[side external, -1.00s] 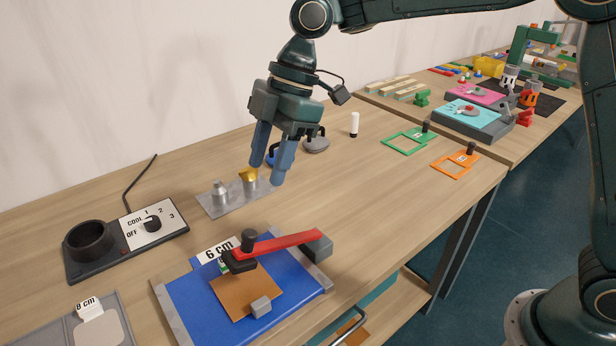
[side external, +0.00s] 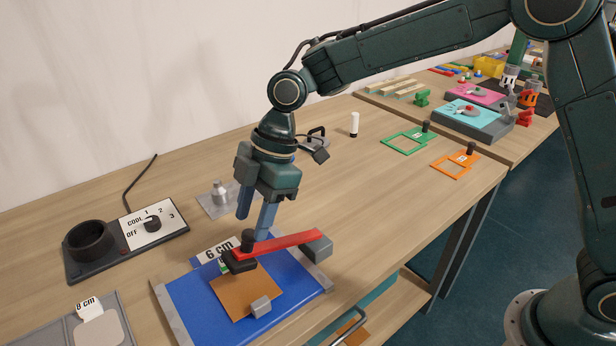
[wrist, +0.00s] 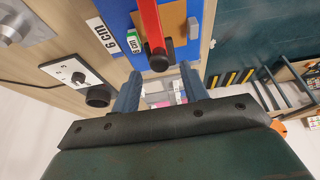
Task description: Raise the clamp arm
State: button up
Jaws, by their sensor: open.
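The clamp arm is a red bar (side external: 288,243) with a black knob (side external: 248,238) at its left end and a grey pivot block (side external: 317,247) at its right end. It lies low across the blue board (side external: 190,300), over a brown sheet (side external: 233,297). In the wrist view the red bar (wrist: 150,22) and its knob (wrist: 160,62) are just beyond my fingertips. My gripper (side external: 252,228) is open, pointing down at the knob.
A black control box with a dial (side external: 152,224) and a round cup (side external: 88,242) stands at the left. A metal plate with a silver post (side external: 219,192) lies behind my gripper. Green (side external: 408,140) and orange (side external: 456,164) frames lie at the right. The table between is mostly clear.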

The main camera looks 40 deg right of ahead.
aim_at(249, 233)
jog(key=shift+x, duration=2)
grip_shut()
